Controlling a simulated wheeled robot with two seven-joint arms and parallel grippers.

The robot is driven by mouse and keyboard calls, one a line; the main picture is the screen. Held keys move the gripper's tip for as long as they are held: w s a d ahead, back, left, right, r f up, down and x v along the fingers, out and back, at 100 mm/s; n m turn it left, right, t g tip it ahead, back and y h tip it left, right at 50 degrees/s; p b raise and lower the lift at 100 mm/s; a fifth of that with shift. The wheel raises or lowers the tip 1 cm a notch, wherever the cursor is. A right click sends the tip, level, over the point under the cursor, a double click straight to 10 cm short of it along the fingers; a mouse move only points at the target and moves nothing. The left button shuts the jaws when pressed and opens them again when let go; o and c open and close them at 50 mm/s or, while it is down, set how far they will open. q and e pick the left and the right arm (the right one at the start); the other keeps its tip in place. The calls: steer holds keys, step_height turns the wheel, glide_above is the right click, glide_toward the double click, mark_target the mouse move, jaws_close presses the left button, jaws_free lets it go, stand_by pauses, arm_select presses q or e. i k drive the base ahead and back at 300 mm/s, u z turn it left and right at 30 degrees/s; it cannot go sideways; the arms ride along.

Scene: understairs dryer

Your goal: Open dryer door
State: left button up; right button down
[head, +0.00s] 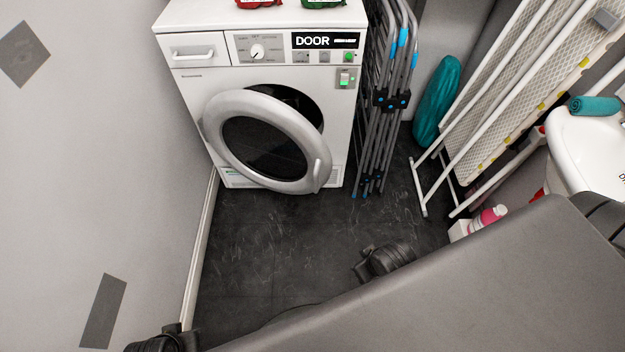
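The white dryer (205,85) stands at the back against the left wall. Its round door (300,170), a grey ring with dark glass, stands partly open. The ring is swung out from the front, and the dark drum opening (312,108) shows behind its upper right edge. The door joins the front on the left. A small handle (318,170) sits on the ring's right side. Neither gripper can be made out, and nothing is seen touching the door. Dark parts at the bottom seem to be mine, but no fingers show.
Folded grey drying racks (378,120) stand close to the dryer's right. A white-framed folding board (515,100), a teal bag (437,100) and a white basin (580,150) are farther right. Dark floor (290,235) before the dryer is clear. The left wall (110,170) is close.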

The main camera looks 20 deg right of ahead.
mark_target(268, 142)
steer(key=z, duration=0.8)
steer(key=k, duration=0.5)
steer(key=z, duration=1.15)
